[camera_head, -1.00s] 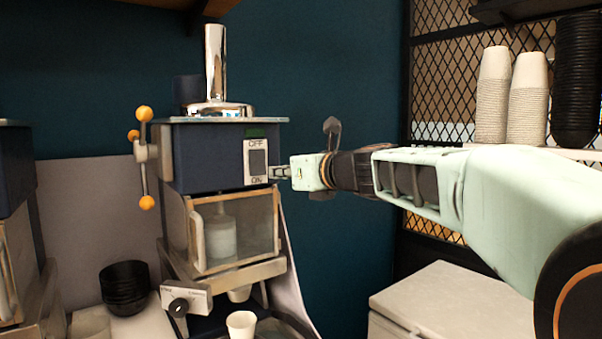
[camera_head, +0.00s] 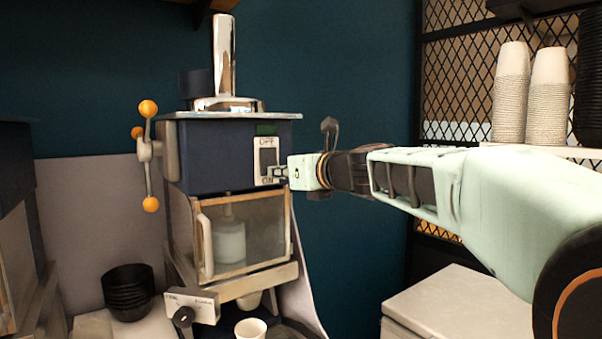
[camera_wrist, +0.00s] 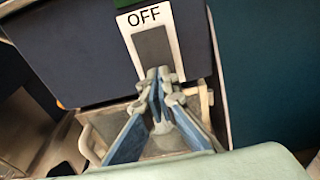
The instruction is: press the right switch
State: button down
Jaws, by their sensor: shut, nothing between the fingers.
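The switch (camera_head: 267,156) is a dark rocker on a white plate marked OFF at the top and ON at the bottom. It sits on the right part of the dark blue machine (camera_head: 212,165), and also shows in the wrist view (camera_wrist: 152,45). My gripper (camera_head: 272,172) is shut and empty, with its fingertips at the lower part of the rocker, near the ON mark. In the wrist view the fingertips (camera_wrist: 158,76) overlap the rocker's lower end and hide it. I cannot tell whether they touch it or how the rocker is tilted.
A lever with orange knobs (camera_head: 149,155) is at the machine's left. A glass-fronted chamber (camera_head: 245,235) is under the switch, with a white cup (camera_head: 250,329) below. Black bowls (camera_head: 127,292) stand at left. Stacked cups (camera_head: 511,95) stand on the right shelf.

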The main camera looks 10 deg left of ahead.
jog(key=b, duration=0.4)
jog(key=shift+w+a+f+t+y, duration=0.15)
jog(key=shift+w+a+t+y, duration=0.15)
jog(key=shift+a+y, duration=0.1)
jog(key=shift+d+b, duration=0.15)
jog(key=shift+b, duration=0.15)
